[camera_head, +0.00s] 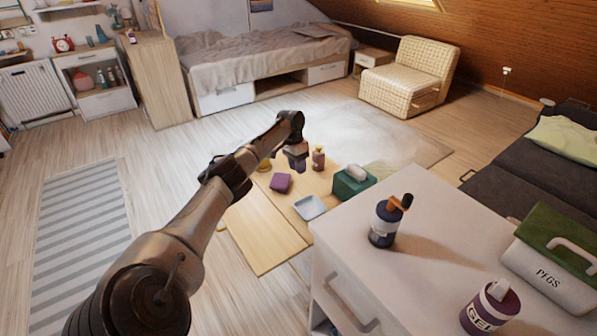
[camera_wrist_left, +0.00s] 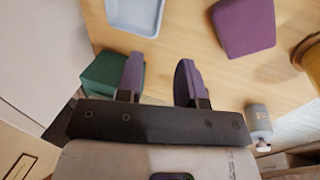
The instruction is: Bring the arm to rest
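My left arm (camera_head: 185,230) reaches out from the lower left over a low wooden table (camera_head: 265,238). My left gripper (camera_head: 298,165) points down above the far part of that table. In the left wrist view its two fingers (camera_wrist_left: 158,78) stand apart, with only bare tabletop showing between them. My right gripper is in neither view.
On the low table are a purple box (camera_head: 281,183), a light-blue tray (camera_head: 310,207), a green tissue box (camera_head: 353,184), a pump bottle (camera_head: 318,160) and a yellow item (camera_head: 264,165). A white cabinet (camera_head: 440,235) bearing bottles stands at right. Floor at left is open.

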